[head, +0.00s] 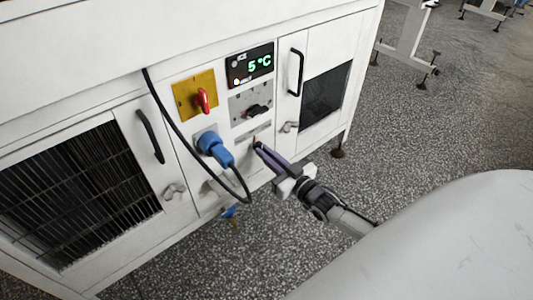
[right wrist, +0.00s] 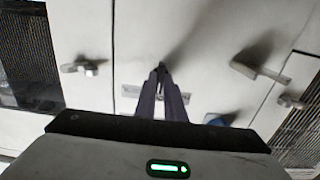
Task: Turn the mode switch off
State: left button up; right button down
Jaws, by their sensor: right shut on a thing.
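On the white cabinet's panel, a black rotary knob (head: 258,110) sits on a grey plate (head: 242,101). A red rotary handle (head: 203,99) sits on a yellow plate (head: 184,95) to its left. The pictures carry no readable label saying which is the mode switch. My right gripper (head: 257,146) is below the black knob, by a narrow metal plate. In the right wrist view its fingers (right wrist: 160,75) are together in front of that plate (right wrist: 130,92). My left gripper is out of view.
A blue plug (head: 213,149) with a black cable (head: 175,137) is left of the gripper. A display (head: 249,65) reads 5 °C. Door handles (head: 296,72) and latches (head: 289,127) flank the panel.

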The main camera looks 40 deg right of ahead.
jog(key=c, duration=1.8)
grip_release()
jog(key=shift+c, duration=0.2)
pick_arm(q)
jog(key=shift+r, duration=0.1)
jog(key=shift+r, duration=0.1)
